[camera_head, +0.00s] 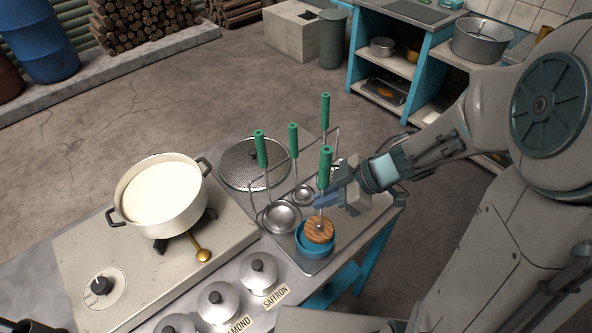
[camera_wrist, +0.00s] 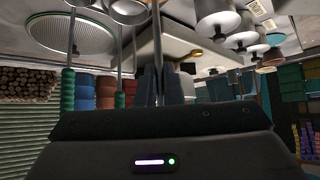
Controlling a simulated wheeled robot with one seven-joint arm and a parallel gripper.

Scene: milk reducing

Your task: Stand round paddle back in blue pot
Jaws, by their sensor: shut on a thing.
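The round paddle has a green handle (camera_head: 325,167), a thin metal shaft and a round wooden head (camera_head: 319,230). It is close to upright. Its head is at the mouth of the small blue pot (camera_head: 303,245), overlapping the rim; I cannot tell whether it rests inside or hangs just above. My gripper (camera_head: 328,199) is shut on the paddle's shaft, just below the green handle. In the wrist view the shaft (camera_wrist: 157,40) runs between my fingers (camera_wrist: 166,86); the paddle's head is out of that view.
Green-handled ladles (camera_head: 281,215) hang on a wire rack left of the pot. A perforated round skimmer (camera_head: 252,165) lies behind. A white pot of milk (camera_head: 162,195) stands on the stove (camera_head: 80,240) at left. Lidded tins (camera_head: 258,273), one labelled saffron, line the front edge.

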